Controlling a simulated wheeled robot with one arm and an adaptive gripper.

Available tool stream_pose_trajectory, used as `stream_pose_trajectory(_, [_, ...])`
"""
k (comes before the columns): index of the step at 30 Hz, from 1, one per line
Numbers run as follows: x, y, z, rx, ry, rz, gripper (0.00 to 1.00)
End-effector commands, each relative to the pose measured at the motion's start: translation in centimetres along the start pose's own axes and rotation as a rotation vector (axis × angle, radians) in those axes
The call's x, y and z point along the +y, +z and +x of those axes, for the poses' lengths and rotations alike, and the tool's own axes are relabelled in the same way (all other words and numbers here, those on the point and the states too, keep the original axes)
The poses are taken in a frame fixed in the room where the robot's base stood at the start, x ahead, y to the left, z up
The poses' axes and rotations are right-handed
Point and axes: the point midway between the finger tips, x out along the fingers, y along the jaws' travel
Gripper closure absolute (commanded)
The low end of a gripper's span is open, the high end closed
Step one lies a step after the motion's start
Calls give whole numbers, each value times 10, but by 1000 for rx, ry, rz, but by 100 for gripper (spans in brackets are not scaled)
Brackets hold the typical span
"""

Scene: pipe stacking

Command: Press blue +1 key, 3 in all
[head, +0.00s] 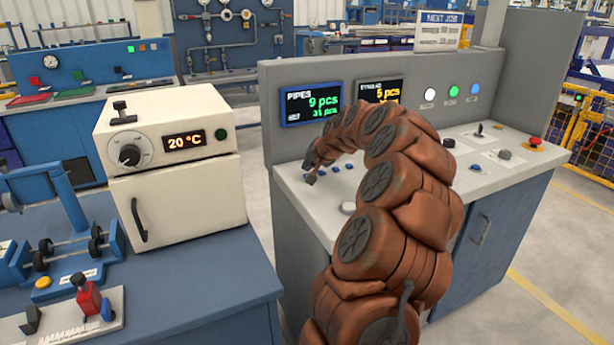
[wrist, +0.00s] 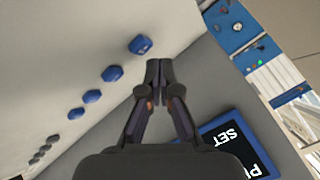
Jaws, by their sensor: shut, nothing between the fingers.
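My gripper (head: 310,172) is at the far left of the grey console's top in the head view, with its fingers pointing down. In the wrist view my gripper (wrist: 158,66) is shut and empty. A row of blue keys (wrist: 92,96) lies on the white panel there, and the end blue key (wrist: 140,44) is just left of the fingertips, apart from them in the picture. Some blue keys (head: 348,168) also show beside my arm in the head view. Their labels are too small to read. The pipes display (head: 311,103) reads 9 pcs above a smaller green line; part of it shows in the wrist view (wrist: 238,143).
A second display (head: 381,90) reads 5 pcs. Indicator lamps (head: 453,91), a joystick (head: 480,128) and a red stop button (head: 536,142) are on the console to the right. A white oven (head: 170,180) showing 20 °C stands on the left bench. My arm hides the console's middle.

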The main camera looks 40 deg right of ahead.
Motion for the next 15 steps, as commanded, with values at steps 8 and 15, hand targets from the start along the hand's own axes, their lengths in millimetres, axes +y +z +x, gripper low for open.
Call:
stream_pose_trajectory(8, [0,0,0,0,0,0,100])
stream_pose_trajectory(15, [3,3,4,-1,0,0,100])
